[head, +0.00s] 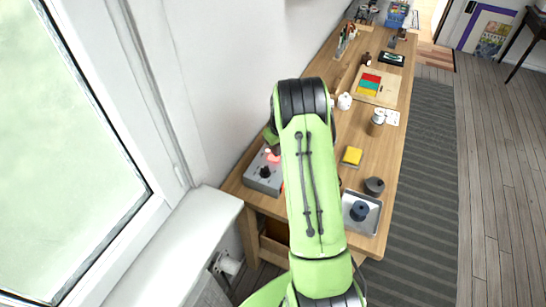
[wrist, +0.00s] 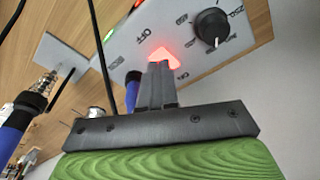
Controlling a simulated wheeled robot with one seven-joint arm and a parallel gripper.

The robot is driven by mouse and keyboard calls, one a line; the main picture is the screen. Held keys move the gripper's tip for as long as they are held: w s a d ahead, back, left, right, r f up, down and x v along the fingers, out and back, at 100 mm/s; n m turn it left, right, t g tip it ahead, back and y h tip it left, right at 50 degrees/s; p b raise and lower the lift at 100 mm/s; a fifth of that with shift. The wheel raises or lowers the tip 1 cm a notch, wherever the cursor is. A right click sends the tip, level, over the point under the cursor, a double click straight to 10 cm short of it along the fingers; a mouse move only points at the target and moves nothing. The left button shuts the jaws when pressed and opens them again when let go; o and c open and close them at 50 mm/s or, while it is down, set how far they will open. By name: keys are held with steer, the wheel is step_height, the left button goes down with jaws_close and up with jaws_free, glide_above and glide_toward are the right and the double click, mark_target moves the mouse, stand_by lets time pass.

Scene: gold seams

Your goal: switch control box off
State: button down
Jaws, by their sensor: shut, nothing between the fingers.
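The control box (wrist: 185,62) is a grey panel with a black knob (wrist: 211,27), a printed "OFF" label and a glowing red switch (wrist: 162,54). In the head view the control box (head: 258,183) sits at the near left end of the workbench, partly behind my arm. My gripper (wrist: 157,67) is shut and empty, its fingertips right at the lit red switch and covering part of it. I cannot tell whether they touch it.
A soldering iron with a blue handle (wrist: 13,132) and cables lie beside the box in the wrist view. On the workbench (head: 345,205) are a metal tray (head: 372,224), a yellow sponge (head: 352,155) and a dark round pot (head: 375,186). A wall and window border the left.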

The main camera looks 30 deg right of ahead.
steer(key=shift+f+b, duration=0.65)
steer(key=shift+f, duration=0.25)
steer(key=shift+r+p, duration=2.3)
steer(key=shift+r, duration=1.35)
steer(key=shift+f, duration=0.1)
